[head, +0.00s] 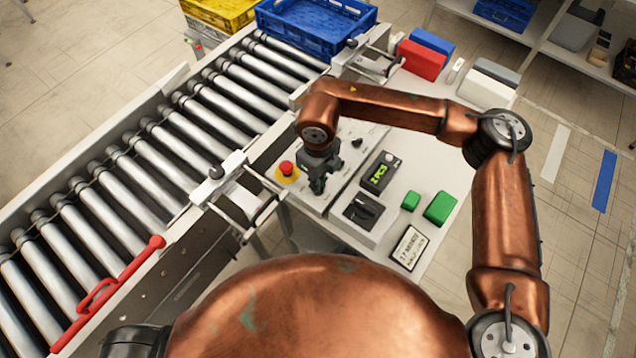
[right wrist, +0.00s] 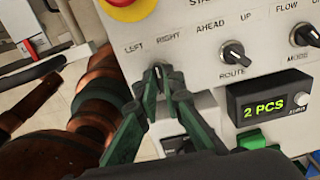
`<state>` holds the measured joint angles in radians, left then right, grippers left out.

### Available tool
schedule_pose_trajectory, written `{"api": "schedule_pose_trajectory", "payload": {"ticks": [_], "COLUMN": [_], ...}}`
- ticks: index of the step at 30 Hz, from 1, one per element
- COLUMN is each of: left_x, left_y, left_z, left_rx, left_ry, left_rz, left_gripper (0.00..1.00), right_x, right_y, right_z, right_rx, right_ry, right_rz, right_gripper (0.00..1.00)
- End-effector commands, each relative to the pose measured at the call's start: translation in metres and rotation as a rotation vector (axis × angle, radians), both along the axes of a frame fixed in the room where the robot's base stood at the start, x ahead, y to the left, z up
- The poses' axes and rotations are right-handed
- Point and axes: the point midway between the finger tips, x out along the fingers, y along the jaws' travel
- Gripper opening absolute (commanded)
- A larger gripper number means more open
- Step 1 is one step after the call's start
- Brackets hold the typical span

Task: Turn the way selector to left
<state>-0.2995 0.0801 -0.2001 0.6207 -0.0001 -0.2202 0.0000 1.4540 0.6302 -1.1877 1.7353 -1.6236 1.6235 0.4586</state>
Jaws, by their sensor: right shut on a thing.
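The way selector (right wrist: 157,69) is the small dark knob under the LEFT and RIGHT labels on the pale control panel (right wrist: 192,66). My right gripper (right wrist: 160,76) is shut on it, with a green-edged finger on each side, in the right wrist view. The fingers hide most of the knob, so I cannot tell which label it points to. In the head view my right gripper (head: 317,186) reaches down onto the panel, and the selector is hidden under it. My left gripper is not in view.
A red emergency button (head: 286,168) on yellow stands left of the gripper. The ROUTE knob (right wrist: 233,53) and a "2 PCS" display (right wrist: 268,106) lie right of it. Green blocks (head: 440,208) sit on the table. The roller conveyor (head: 150,150) runs along the left, with a blue crate (head: 310,43).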

Motion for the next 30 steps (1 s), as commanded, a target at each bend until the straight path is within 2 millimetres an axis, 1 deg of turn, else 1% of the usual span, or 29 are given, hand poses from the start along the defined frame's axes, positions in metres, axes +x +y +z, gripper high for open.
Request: {"api": "schedule_pose_trajectory", "payload": {"ticks": [1, 3, 18, 24, 30], "left_x": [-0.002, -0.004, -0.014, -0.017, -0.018], "left_y": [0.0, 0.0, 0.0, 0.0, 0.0], "left_z": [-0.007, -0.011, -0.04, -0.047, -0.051], "left_rx": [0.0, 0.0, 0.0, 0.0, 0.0], "left_ry": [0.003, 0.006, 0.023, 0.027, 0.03], "left_rz": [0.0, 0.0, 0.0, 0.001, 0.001], "left_gripper": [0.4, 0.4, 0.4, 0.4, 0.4], "right_x": [0.001, 0.0, 0.0, 0.0, 0.0], "right_y": [0.0, 0.0, 0.0, 0.0, 0.0], "right_z": [-0.004, -0.004, -0.004, -0.003, -0.002], "right_rx": [0.001, 0.001, 0.0, 0.0, 0.0], "right_ry": [0.001, 0.001, 0.001, 0.001, 0.0], "right_rz": [0.045, 0.112, 0.56, 0.686, 0.764], "right_gripper": [0.0, 0.0, 0.0, 0.0, 0.0]}}
